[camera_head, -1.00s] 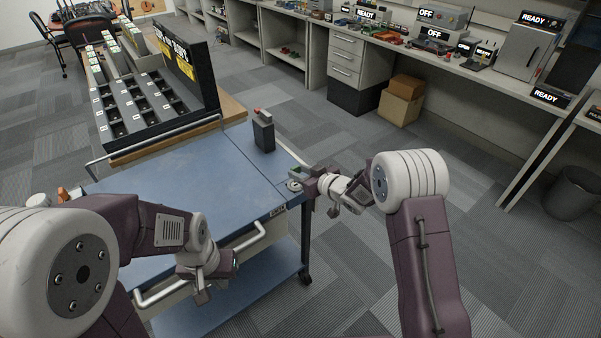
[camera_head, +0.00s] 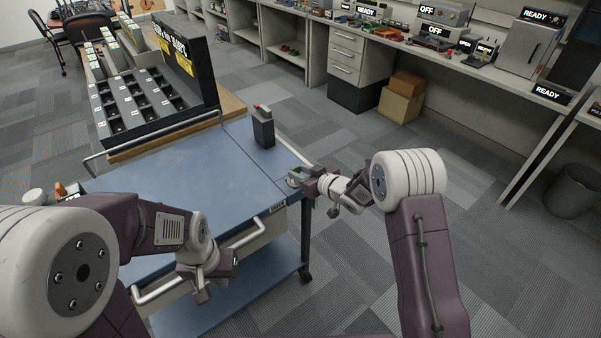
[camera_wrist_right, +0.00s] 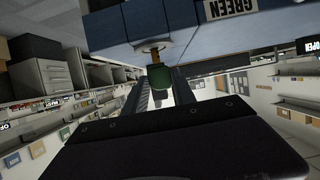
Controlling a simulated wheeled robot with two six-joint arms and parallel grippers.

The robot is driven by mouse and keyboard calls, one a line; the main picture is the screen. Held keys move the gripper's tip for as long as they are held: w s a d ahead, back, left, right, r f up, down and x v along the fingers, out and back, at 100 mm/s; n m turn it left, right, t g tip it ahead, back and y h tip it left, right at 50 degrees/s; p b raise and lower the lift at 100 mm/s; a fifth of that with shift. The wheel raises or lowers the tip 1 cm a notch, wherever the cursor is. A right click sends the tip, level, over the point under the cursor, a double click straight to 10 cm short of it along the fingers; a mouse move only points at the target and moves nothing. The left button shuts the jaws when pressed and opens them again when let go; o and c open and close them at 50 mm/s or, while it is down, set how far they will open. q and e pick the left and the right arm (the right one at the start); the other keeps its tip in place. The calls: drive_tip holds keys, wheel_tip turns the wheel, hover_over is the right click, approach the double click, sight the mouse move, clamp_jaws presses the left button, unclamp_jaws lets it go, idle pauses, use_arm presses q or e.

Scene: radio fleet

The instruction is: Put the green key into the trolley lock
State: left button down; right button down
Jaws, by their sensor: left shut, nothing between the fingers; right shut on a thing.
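The green key (camera_wrist_right: 160,76) is between the fingers of my right gripper (camera_wrist_right: 160,92) in the right wrist view. Its brass shaft points at a pale round part, the lock (camera_wrist_right: 176,45), on the blue trolley; I cannot tell how deep the shaft sits. In the head view my right gripper (camera_head: 311,182) is at the right front corner of the trolley (camera_head: 190,178), beside the lock (camera_head: 294,180). The key is hard to make out there. A label reading GREEN (camera_wrist_right: 229,8) is on the trolley edge. My left gripper (camera_head: 203,292) is shut and empty near the trolley handle.
A dark radio (camera_head: 263,130) with a red top stands on the trolley. A black slotted rack (camera_head: 140,105) stands on a wooden table behind. Cardboard boxes (camera_head: 402,97) and a workbench (camera_head: 450,65) are farther back. Open carpet lies to the trolley's right.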

drive_tip(key=shift+f+b, duration=0.7)
drive_tip(key=shift+f, duration=0.3)
drive_tip(key=c, duration=0.9)
unclamp_jaws()
drive_tip(key=shift+c, duration=0.2)
drive_tip(key=shift+r, duration=0.1)
drive_tip(key=v, duration=0.9)
drive_tip(key=shift+p, duration=0.45)
